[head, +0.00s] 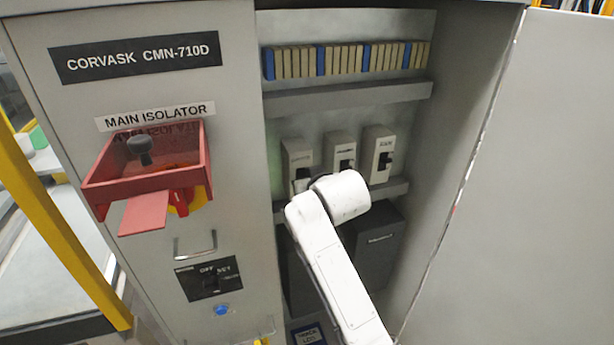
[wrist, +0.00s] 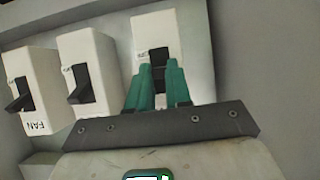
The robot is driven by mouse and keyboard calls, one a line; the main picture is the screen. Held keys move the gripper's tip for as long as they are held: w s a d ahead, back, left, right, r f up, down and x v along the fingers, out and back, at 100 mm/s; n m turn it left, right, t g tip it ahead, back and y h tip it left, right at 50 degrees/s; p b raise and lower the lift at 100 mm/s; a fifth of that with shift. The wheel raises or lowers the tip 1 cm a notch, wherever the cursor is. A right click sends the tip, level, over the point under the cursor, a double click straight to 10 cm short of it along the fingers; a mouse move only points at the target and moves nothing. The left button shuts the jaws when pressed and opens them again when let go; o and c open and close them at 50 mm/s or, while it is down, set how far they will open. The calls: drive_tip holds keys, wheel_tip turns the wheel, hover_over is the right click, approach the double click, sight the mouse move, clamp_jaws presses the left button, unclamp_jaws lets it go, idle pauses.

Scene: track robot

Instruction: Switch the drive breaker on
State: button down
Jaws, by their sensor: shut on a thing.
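Three pale breakers stand in a row inside the open cabinet. In the head view they are the left breaker (head: 297,153), the middle breaker (head: 342,147) and the right breaker (head: 378,142). In the wrist view the row shows reversed, and the breaker at far left (wrist: 33,75) reads FAN upside down. My gripper (wrist: 160,70) has green fingers and is at the left breaker of the head view, which is rightmost in the wrist view (wrist: 156,28). Its fingers are shut on that breaker's black lever (wrist: 158,56), partly hidden between them. That breaker's label is too small to read.
A red lockout bracket (head: 150,175) with a dark knob juts from the left panel under MAIN ISOLATOR. A handle (head: 195,246) and a black switch plate (head: 209,278) sit below. The open cabinet door (head: 535,170) stands at the right. A terminal row (head: 345,61) runs above the breakers.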

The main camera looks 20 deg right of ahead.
drive_tip(key=shift+w+r+g, duration=0.25)
drive_tip(key=shift+r+g, duration=0.3)
drive_tip(key=shift+g, duration=0.7)
drive_tip(key=shift+w+r+g, duration=0.25)
drive_tip(key=shift+r+g, duration=0.3)
drive_tip(key=shift+g, duration=0.7)
drive_tip(key=c, duration=1)
unclamp_jaws()
drive_tip(key=shift+c, duration=0.2)
drive_tip(key=b+v, duration=0.2)
drive_tip(key=v, duration=0.8)
drive_tip(key=shift+r, duration=0.35)
drive_tip(key=shift+s, duration=0.1)
